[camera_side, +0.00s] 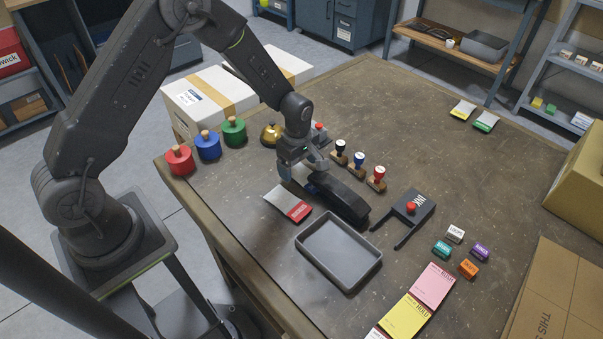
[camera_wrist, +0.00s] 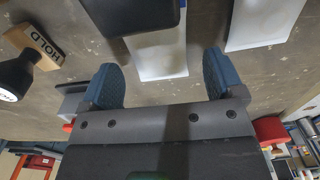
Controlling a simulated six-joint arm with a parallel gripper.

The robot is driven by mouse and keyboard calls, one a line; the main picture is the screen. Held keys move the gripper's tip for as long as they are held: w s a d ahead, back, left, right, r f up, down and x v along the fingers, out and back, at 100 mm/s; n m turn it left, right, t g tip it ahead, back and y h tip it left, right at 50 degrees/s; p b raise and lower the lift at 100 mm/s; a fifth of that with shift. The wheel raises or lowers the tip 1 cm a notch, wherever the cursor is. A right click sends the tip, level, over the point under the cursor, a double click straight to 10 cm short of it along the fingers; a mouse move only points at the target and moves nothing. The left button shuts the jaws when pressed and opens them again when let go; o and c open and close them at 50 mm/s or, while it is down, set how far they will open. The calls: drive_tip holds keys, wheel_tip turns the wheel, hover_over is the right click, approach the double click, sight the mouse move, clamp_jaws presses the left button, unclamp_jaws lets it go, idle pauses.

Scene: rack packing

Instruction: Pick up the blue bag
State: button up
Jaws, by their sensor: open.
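My gripper (camera_side: 304,176) is low over the table beside the black stapler-like tool (camera_side: 338,199). In the wrist view the open fingers (camera_wrist: 160,72) stand either side of a pale bag (camera_wrist: 160,48), with a gap on both sides. Its far end is hidden under or behind a dark object (camera_wrist: 125,12). A white bag with a red end (camera_side: 288,203) lies close by, and a second pale bag (camera_wrist: 262,22) shows in the wrist view.
A grey tray (camera_side: 339,277) lies in front. Wooden stamps (camera_side: 357,164) stand to the right, one reading HOLD in the wrist view (camera_wrist: 42,42). Yellow and green bags (camera_side: 463,110) lie far back.

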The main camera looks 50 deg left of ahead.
drive_tip(key=shift+f, duration=0.7)
drive_tip(key=shift+c, duration=0.5)
drive_tip(key=shift+r, duration=0.1)
drive_tip(key=c, duration=1)
